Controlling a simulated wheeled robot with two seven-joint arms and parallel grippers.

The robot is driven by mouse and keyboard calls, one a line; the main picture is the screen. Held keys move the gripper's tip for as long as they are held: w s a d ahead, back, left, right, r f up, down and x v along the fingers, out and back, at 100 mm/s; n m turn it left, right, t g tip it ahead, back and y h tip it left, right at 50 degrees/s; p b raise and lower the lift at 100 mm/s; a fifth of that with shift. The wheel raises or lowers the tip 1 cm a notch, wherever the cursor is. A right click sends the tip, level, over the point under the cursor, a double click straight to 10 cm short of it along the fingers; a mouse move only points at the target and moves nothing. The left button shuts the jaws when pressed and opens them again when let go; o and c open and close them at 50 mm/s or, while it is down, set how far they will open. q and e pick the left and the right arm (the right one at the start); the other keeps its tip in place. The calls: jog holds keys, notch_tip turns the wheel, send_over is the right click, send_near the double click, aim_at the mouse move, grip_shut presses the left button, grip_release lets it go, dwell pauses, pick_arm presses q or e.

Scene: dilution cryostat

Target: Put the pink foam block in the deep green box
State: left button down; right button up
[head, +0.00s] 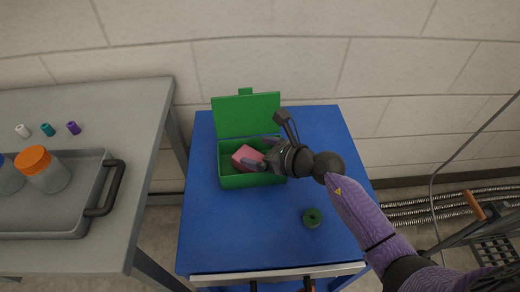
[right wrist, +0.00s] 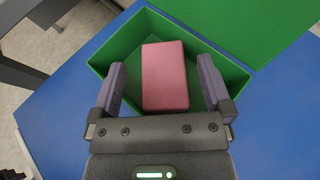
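The green box (head: 252,181) stands on the blue table top with its lid raised at the back. It also shows in the right wrist view (right wrist: 225,65). The pink foam block (head: 246,156) is inside the box, and in the right wrist view the block (right wrist: 165,75) lies between my right gripper's fingers. My right gripper (right wrist: 162,68) is open, with a visible gap on each side of the block. In the head view my right gripper (head: 259,152) reaches over the box's right side and hides part of it. My left gripper is not in view.
A green ring-shaped object (head: 312,218) lies on the blue table (head: 230,235), right of the box. The grey table (head: 125,215) at left holds a grey tray (head: 60,229) with orange-lidded jar (head: 45,170), and small white, teal and purple pieces. The blue table's front is mostly clear.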

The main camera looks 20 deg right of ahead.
jog(key=shift+r, duration=0.1)
jog(key=p+v, duration=0.4)
jog(key=v, duration=0.8)
jog(key=shift+r, duration=0.45)
dwell(0.3)
